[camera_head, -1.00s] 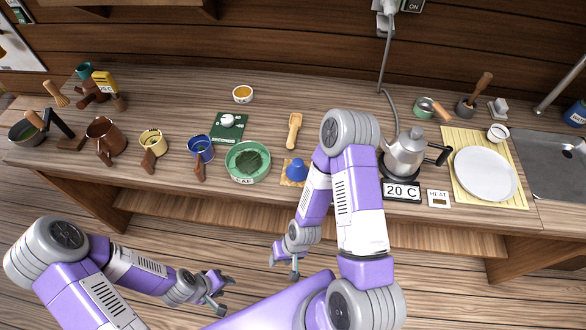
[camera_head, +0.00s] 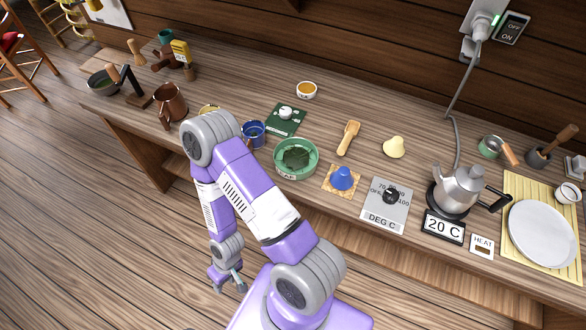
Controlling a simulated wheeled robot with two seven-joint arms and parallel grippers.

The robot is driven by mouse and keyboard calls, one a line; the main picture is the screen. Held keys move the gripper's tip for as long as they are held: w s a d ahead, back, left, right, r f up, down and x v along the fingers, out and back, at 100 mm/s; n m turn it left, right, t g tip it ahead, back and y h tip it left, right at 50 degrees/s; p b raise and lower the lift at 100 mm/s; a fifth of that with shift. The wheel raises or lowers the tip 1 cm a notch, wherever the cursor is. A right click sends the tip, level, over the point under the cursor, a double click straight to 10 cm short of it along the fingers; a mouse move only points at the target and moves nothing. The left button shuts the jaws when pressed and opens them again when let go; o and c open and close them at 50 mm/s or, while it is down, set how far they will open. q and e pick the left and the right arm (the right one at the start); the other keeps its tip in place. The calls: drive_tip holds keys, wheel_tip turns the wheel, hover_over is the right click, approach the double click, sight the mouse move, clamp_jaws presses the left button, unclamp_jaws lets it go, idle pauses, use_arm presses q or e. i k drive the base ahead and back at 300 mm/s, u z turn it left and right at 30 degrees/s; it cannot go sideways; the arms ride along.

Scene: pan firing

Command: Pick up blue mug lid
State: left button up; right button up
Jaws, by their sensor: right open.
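The blue mug lid (camera_head: 342,179) is a small blue dome resting on a square tan mat (camera_head: 331,189) near the front edge of the counter. The blue mug (camera_head: 253,133) stands to its left, partly hidden behind my right arm. My right gripper (camera_head: 229,284) hangs below and left of the lid, in front of the counter and well apart from it. It is open and empty. My left gripper is out of view.
A green bowl (camera_head: 296,172) stands just left of the lid. A temperature dial panel (camera_head: 386,205) and a kettle (camera_head: 460,185) are to its right. A yellow lid (camera_head: 395,147) and a wooden scoop (camera_head: 348,138) lie behind.

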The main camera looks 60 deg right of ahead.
sight(342, 178)
drive_tip(key=u, duration=0.25)
drive_tip(key=k, duration=0.7)
drive_tip(key=z, duration=1.45)
